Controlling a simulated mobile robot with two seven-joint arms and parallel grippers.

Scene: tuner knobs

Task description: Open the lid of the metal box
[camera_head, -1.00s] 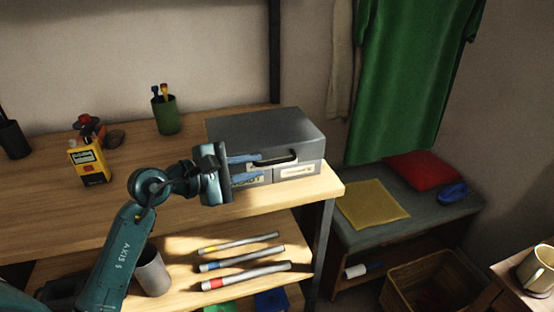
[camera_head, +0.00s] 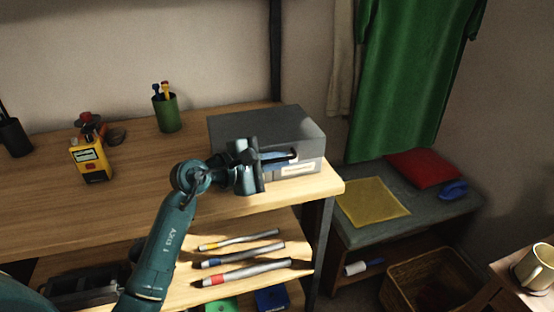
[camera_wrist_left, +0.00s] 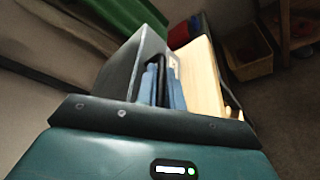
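The grey metal box (camera_head: 265,125) stands at the right end of the wooden desk, and its lid is down. Its dark handle (camera_head: 293,154) is on the front side, partly hidden by my fingers. My left gripper (camera_head: 284,157) is at the box front, with its blue fingers close together at the handle. In the left wrist view the fingers (camera_wrist_left: 162,88) lie on either side of the dark handle, with the box (camera_wrist_left: 132,65) just beyond. The gripper looks shut on the handle. My right gripper is not in view.
A yellow device (camera_head: 91,160) and a green pen cup (camera_head: 166,110) stand left of the box. Several marker-like tubes (camera_head: 240,263) lie on the shelf below. A bench (camera_head: 425,212) with a yellow cloth (camera_head: 373,202) is to the right. The desk's left part has free room.

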